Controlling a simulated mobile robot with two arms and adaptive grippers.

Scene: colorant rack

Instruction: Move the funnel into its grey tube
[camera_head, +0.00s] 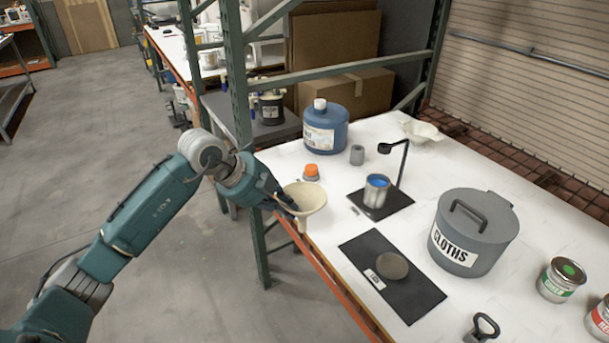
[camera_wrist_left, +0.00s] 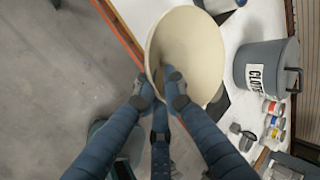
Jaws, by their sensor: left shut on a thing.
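My left gripper (camera_head: 287,200) is shut on the cream funnel (camera_head: 306,204) and holds it at the table's left edge, spout down and wide mouth up. In the left wrist view the fingers (camera_wrist_left: 163,92) grip the rim of the funnel (camera_wrist_left: 196,50). A short grey tube (camera_head: 357,155) stands upright on the white table, to the right of the blue bottle and apart from the funnel. My right gripper is not in view.
A green upright (camera_head: 240,110) rises behind my arm.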

